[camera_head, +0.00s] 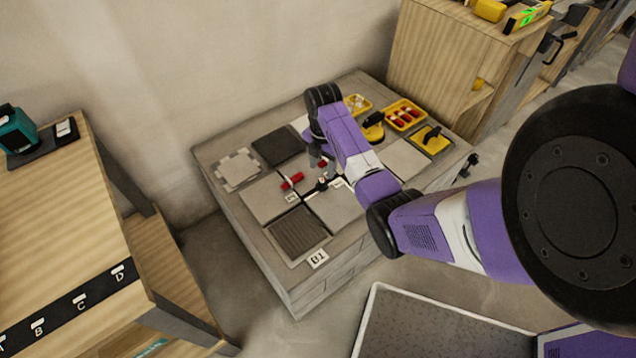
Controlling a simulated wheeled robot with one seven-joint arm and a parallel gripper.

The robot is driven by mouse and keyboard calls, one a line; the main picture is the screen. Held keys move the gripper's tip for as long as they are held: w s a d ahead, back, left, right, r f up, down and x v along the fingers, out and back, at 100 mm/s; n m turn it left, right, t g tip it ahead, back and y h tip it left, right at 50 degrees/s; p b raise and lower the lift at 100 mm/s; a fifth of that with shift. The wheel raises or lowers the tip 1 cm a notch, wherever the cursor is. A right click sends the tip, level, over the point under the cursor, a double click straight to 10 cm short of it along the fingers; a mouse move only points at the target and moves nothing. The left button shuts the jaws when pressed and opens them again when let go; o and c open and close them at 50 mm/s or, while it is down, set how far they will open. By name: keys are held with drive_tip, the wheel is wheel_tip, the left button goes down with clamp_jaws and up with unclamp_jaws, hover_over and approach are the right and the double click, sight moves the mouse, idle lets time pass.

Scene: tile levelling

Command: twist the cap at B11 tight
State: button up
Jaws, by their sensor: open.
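Several tiles lie on a low grey block (222,190) with a "B1" tag (317,259) at its front corner. One red cap (292,180) sits at the left of the tile joints. Another red piece (323,163) shows partly beside my gripper (320,161). A small black piece (322,184) stands at the joint crossing, in front of my gripper. Small white tags lie by the joints, too small to read, so I cannot tell which cap is at B11. My gripper is open, low over the tiles; my arm hides part of it and the tiles behind.
A yellow tray of red pieces (404,115), a yellow tray of pale pieces (357,104) and yellow tools with black handles (432,139) stand at the block's back right. Wooden cabinets (440,60) stand behind right, a wooden bench (60,220) at left.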

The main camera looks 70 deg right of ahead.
sight(322, 179)
wheel_tip(322, 179, down, 8)
drive_tip(key=shift+r+b, duration=0.2)
drive_tip(key=shift+b, duration=0.75)
drive_tip(key=shift+c, duration=0.2)
clamp_jaws()
